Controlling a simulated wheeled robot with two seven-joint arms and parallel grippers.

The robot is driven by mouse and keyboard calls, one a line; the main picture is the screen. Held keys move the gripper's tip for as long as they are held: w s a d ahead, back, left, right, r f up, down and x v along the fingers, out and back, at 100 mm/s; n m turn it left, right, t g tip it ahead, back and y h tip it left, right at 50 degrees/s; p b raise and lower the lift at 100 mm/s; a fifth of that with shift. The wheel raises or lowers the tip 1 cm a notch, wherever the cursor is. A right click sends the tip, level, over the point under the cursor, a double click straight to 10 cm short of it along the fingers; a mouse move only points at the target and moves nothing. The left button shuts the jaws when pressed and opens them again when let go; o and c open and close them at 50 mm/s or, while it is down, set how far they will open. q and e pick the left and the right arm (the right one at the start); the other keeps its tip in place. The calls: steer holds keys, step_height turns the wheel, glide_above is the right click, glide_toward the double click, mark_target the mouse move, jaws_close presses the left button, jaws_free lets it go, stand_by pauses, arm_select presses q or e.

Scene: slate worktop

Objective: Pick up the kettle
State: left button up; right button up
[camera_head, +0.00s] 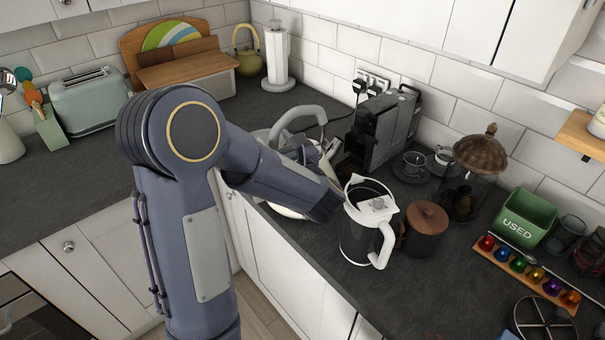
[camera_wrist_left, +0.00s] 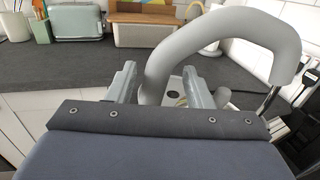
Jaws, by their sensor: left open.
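The kettle (camera_wrist_left: 215,38) has a thick grey arched handle, which fills the upper middle of the left wrist view. In the head view its handle (camera_head: 296,112) rises behind my left arm, and most of its pale body is hidden. My left gripper (camera_head: 312,152) is close to the kettle, partly hidden by my own arm. In the left wrist view the two fingers of the gripper (camera_wrist_left: 160,80) are apart, with one end of the handle showing between them. I cannot tell if they touch it. My right gripper is not in view.
A glass jug with white lid and handle (camera_head: 385,245) stands near my left wrist. A dark coffee machine (camera_head: 383,130) is behind. A brown lidded pot (camera_head: 425,228) and capsule rack (camera_head: 525,270) are to the right. A toaster (camera_head: 88,100) is left; worktop in front of it is clear.

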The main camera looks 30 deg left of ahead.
arm_select(q)
steer(key=shift+w+a, duration=0.15)
steer(key=shift+a, duration=0.15)
steer(key=shift+c, duration=0.5)
jaws_close()
stand_by(0.6)
